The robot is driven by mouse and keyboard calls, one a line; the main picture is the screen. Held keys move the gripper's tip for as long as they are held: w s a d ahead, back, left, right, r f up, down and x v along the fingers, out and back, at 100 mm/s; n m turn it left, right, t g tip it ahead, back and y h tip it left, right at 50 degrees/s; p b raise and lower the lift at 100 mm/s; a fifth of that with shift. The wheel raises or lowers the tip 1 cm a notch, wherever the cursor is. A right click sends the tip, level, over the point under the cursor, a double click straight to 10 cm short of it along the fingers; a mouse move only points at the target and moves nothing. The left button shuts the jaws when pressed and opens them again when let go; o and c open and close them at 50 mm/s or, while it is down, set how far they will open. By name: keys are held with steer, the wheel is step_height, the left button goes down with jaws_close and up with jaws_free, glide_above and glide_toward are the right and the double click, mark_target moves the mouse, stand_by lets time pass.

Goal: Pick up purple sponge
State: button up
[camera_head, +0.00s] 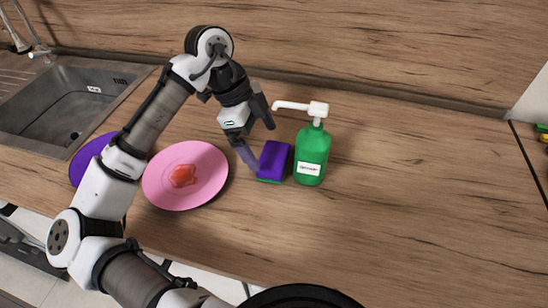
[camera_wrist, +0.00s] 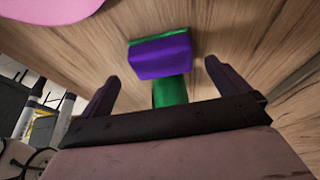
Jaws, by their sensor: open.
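The purple sponge (camera_head: 274,160) has a green underside and stands on the wooden counter, just left of a green soap dispenser (camera_head: 311,155) with a white pump. In the wrist view the sponge (camera_wrist: 160,57) is ahead of my gripper, roughly between the lines of its two fingers. My gripper (camera_head: 258,133) is open and empty, above and to the left of the sponge; its fingers also show spread in the wrist view (camera_wrist: 163,85). A green part (camera_wrist: 170,91) shows below the sponge there; I cannot tell for certain what it is.
A pink plate (camera_head: 208,188) with a red item (camera_head: 183,176) lies left of the sponge. A purple plate (camera_head: 84,158) is partly behind my arm. A metal sink (camera_head: 60,100) is at the far left. The counter right of the dispenser is clear; a wooden splashback rises behind.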

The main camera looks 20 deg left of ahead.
mark_target(271, 154)
steer(key=shift+p+x, duration=0.85)
steer(key=shift+x, duration=2.1)
steer(key=shift+w, duration=0.1)
steer(key=shift+c, duration=0.3)
steer(key=c, duration=0.8)
steer(key=shift+r, duration=0.1)
steer(key=shift+d+r, duration=0.1)
